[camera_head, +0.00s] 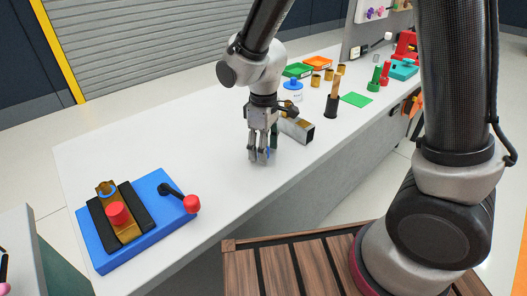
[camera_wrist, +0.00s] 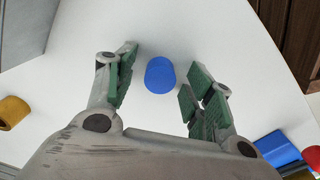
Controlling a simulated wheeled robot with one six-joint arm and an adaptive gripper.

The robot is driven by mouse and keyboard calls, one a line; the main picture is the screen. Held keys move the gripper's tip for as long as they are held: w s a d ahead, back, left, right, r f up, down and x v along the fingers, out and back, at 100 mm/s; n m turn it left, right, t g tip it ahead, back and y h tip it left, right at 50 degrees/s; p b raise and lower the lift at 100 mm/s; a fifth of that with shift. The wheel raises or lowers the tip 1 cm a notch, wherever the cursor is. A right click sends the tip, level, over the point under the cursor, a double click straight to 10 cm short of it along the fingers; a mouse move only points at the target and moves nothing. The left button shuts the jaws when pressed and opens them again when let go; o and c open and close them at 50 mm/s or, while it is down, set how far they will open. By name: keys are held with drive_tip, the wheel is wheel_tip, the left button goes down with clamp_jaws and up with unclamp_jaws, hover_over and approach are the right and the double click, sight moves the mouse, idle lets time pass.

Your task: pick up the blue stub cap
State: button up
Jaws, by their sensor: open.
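The blue stub cap (camera_wrist: 160,75) is a short blue cylinder on the white table. In the wrist view it appears between my fingertips, with white table showing on both sides of it. My gripper (camera_wrist: 160,78) is open, with green pads on its fingers, and neither finger seems to touch the cap. In the head view my gripper (camera_head: 262,156) points down, low over the table, in front of the grey square tube. The cap cannot be made out in that view; my fingers seem to hide it. The exact height of my fingertips above the table is unclear.
A blue fixture (camera_head: 160,238) with black jaws and a red-knobbed lever stands at the front left. The grey square tube (camera_head: 297,129) lies close behind my gripper. A blue-topped container (camera_head: 293,90), green and orange trays stand farther back. The table's left middle is clear.

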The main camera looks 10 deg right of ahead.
drive_tip(key=c, duration=0.9)
drive_tip(key=shift+o, duration=0.2)
